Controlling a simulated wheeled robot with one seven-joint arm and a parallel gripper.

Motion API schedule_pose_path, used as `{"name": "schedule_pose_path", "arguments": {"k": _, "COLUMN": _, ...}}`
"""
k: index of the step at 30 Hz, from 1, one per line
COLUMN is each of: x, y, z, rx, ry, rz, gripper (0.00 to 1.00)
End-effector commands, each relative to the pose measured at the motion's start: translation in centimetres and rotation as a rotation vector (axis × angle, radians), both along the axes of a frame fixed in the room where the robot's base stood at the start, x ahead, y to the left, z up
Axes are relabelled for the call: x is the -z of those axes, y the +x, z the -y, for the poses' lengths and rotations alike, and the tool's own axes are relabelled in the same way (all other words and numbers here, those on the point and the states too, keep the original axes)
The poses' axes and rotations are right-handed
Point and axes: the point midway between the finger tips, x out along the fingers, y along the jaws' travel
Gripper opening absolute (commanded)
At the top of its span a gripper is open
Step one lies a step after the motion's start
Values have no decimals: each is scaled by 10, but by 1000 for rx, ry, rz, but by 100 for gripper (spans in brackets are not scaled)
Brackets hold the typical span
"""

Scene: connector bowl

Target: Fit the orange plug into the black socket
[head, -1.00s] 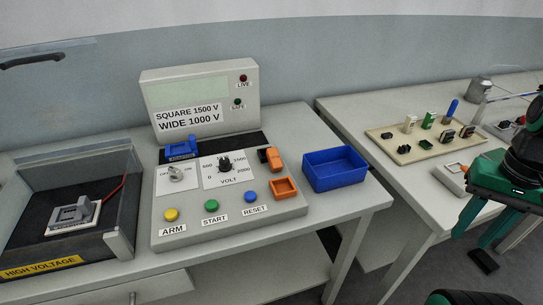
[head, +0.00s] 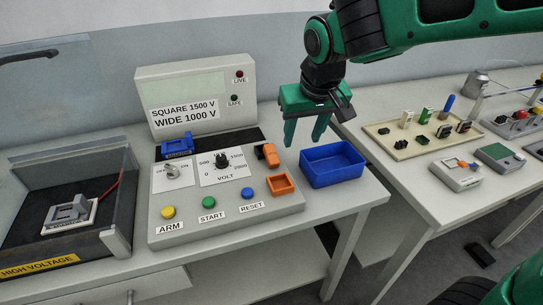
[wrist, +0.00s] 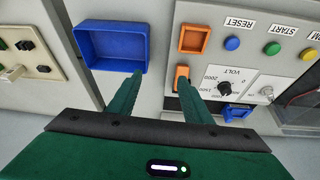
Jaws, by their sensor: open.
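The orange plug (head: 267,155) is an orange block with a dark part on the right side of the test panel, behind a square orange frame (head: 281,184). In the wrist view the plug (wrist: 182,75) shows close to the right fingertip. My gripper (head: 305,140) is open and empty, pointing down above the bench, right of the plug and behind the blue bin. Its spread fingers also show in the wrist view (wrist: 160,77). Several black connectors (head: 444,132) stand on the cream tray; I cannot tell which is the black socket.
An open blue bin (head: 333,166) stands right of the panel (head: 225,228). The cream tray (head: 400,150) and small meters (head: 455,175) are on the right table. A gap separates the tables. The high-voltage box (head: 120,185) is at left.

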Motion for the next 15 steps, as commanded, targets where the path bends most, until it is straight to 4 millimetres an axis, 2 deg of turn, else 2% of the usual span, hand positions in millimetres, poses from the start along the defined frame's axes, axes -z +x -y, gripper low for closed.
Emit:
{"name": "schedule_pose_path", "arguments": {"k": 1, "x": -1, "y": 1, "z": -21, "rx": -33, "ry": 9, "rz": 10, "gripper": 45}}
{"name": "schedule_pose_path", "arguments": {"k": 3, "x": -1, "y": 1, "z": -40, "rx": -61, "ry": 19, "rz": 18, "gripper": 45}}
{"name": "schedule_pose_path", "arguments": {"k": 5, "x": 0, "y": 1, "z": -50, "rx": -76, "ry": 23, "rz": 23, "gripper": 45}}
{"name": "schedule_pose_path", "arguments": {"k": 15, "x": 40, "y": 18, "z": -57, "rx": -79, "ry": 25, "rz": 25, "gripper": 45}}
